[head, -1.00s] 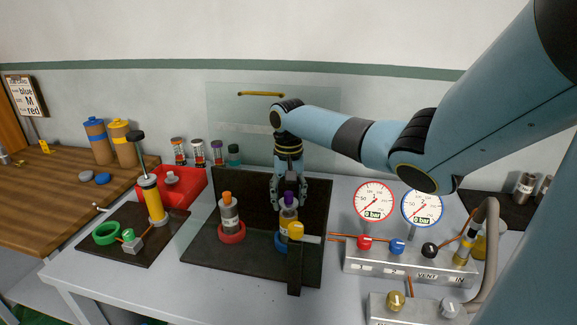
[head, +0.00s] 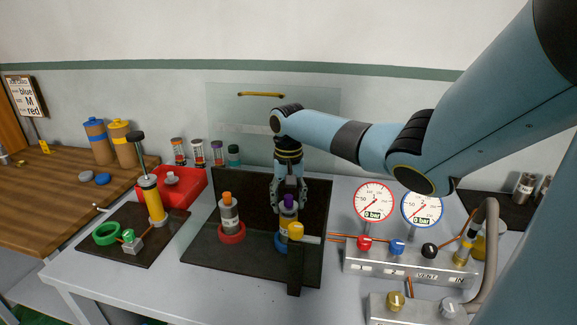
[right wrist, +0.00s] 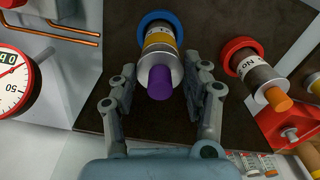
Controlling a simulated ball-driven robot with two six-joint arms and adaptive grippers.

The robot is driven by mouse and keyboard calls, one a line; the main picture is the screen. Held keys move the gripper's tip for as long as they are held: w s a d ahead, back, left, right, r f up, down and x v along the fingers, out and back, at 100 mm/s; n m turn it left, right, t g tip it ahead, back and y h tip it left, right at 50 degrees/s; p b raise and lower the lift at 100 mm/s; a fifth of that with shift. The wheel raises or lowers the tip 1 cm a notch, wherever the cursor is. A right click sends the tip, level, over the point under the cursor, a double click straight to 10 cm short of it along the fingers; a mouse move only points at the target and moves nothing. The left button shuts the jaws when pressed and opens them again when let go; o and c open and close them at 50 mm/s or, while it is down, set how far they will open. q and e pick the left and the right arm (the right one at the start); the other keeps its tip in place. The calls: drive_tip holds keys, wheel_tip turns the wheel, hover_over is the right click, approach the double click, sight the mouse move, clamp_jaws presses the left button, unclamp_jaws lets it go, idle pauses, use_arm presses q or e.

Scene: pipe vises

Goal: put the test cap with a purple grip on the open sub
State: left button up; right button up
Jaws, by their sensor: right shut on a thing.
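The test cap with a purple grip (head: 289,201) is above the blue ring (head: 281,241) on the dark mat. In the right wrist view its purple grip (right wrist: 160,82) tops a silver cylinder with a yellow band, in line with the blue ring (right wrist: 160,22). Whether cap and sub are fully seated together I cannot tell. My right gripper (head: 288,207) points down around the purple grip and is shut on the cap; its fingers also show in the right wrist view (right wrist: 165,75). A sub with an orange top (head: 228,213) stands in a red ring (head: 231,234). My left gripper is not in view.
The valve manifold (head: 410,263) and two gauges are to the right. A red bin (head: 190,188) and a yellow hand pump (head: 152,200) are to the left.

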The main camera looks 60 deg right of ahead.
sight(288, 196)
drive_tip(key=shift+f+b, duration=0.5)
drive_tip(key=shift+f, duration=0.35)
drive_tip(key=o, duration=1.3)
drive_tip(key=shift+o, duration=0.2)
wheel_tip(288, 196, up, 12)
